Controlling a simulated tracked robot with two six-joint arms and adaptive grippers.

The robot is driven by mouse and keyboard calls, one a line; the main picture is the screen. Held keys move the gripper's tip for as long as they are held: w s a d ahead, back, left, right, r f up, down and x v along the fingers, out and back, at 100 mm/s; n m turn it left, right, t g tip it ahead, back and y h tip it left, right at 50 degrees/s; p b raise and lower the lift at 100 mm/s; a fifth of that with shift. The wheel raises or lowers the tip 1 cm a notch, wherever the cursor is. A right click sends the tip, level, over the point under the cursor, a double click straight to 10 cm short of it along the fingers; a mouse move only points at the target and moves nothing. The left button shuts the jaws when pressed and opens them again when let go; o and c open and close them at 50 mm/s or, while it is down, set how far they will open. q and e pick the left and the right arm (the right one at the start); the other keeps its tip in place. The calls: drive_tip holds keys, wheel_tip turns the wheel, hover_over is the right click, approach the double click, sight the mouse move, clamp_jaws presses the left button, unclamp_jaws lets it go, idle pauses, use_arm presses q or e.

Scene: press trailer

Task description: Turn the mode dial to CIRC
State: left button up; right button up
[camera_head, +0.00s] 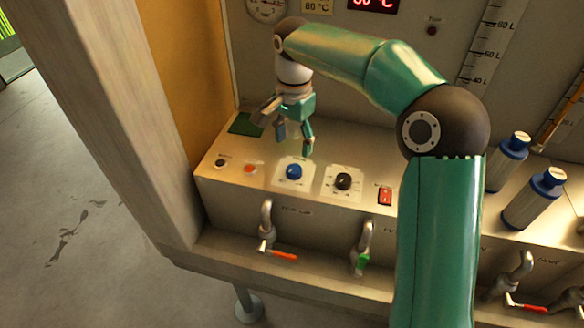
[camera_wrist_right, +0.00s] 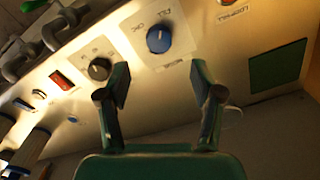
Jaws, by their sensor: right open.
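A blue dial (camera_head: 293,172) sits on a white label plate on the sloped panel. It also shows in the wrist view (camera_wrist_right: 159,39), with small lettering around it that I cannot read surely. A black dial (camera_head: 343,181) on a similar plate is to its right; in the wrist view it is at the left (camera_wrist_right: 99,69). I cannot tell for certain which is the mode dial or where either points. My right gripper (camera_head: 294,138) is open and empty, just behind and above the blue dial. In the wrist view its fingers (camera_wrist_right: 160,86) stand apart, short of the blue dial. My left gripper is not in view.
A red switch (camera_head: 385,196) is right of the black dial; an orange-red button (camera_head: 250,168) and a dark button (camera_head: 220,163) are at the left. Taps with coloured handles (camera_head: 282,256) hang below the front edge. Blue-capped bottles (camera_head: 534,198) stand at the right. A wooden post is at the left.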

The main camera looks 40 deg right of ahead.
sight(294, 169)
wheel_tip(294, 169, down, 8)
drive_tip(key=shift+s+f, duration=0.1)
drive_tip(key=shift+f, duration=0.05)
idle(0.3)
